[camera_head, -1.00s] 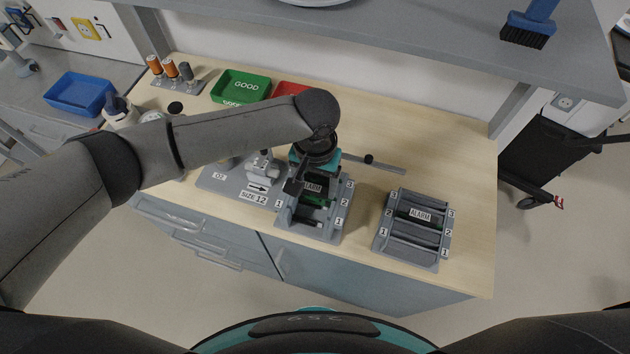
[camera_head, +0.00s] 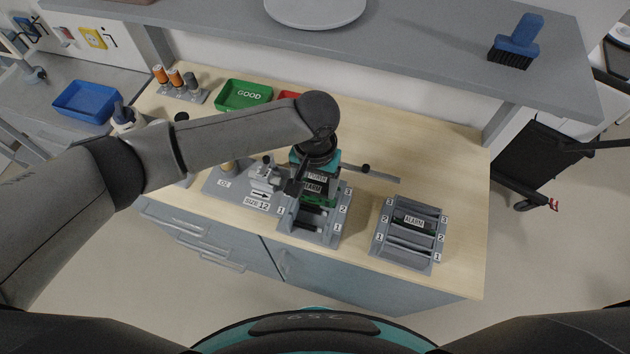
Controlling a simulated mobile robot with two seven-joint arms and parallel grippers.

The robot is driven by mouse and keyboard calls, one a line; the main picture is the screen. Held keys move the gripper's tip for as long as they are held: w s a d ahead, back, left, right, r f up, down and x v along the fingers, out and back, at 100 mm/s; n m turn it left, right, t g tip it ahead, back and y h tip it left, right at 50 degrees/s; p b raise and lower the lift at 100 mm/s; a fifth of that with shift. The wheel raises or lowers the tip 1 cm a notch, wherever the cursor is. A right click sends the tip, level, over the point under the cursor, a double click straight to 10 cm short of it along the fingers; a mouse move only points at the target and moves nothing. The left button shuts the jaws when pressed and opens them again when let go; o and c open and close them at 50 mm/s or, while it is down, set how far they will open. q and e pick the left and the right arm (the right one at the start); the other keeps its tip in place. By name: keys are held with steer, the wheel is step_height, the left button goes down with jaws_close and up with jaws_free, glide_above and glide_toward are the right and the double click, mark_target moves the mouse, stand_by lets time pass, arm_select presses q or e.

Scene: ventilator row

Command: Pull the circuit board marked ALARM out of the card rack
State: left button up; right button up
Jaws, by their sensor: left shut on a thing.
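The left card rack (camera_head: 322,239) stands on the bench with slot numbers 1 to 3. A green circuit board (camera_head: 318,199) with an ALARM label (camera_head: 312,187) stands upright there, just under my left gripper (camera_head: 309,180). The gripper appears shut on this board's top, though the fingers are partly hidden by the wrist. A second, partly legible label shows just above it. A right card rack (camera_head: 405,263) also carries an ALARM label (camera_head: 414,221). My right gripper is not in view.
A grey fixture marked SIZE 12 (camera_head: 257,203) stands left of the left rack. A green GOOD bin (camera_head: 243,95) and a red bin (camera_head: 290,96) are behind. A grey shelf (camera_head: 420,50) overhangs the back. The bench right of the racks is clear.

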arm_select(q)
steer(key=shift+r+p, duration=1.2)
steer(key=shift+p, duration=0.05)
steer(key=shift+r+p, duration=0.95)
steer(key=shift+r, duration=0.35)
steer(key=shift+d, duration=0.1)
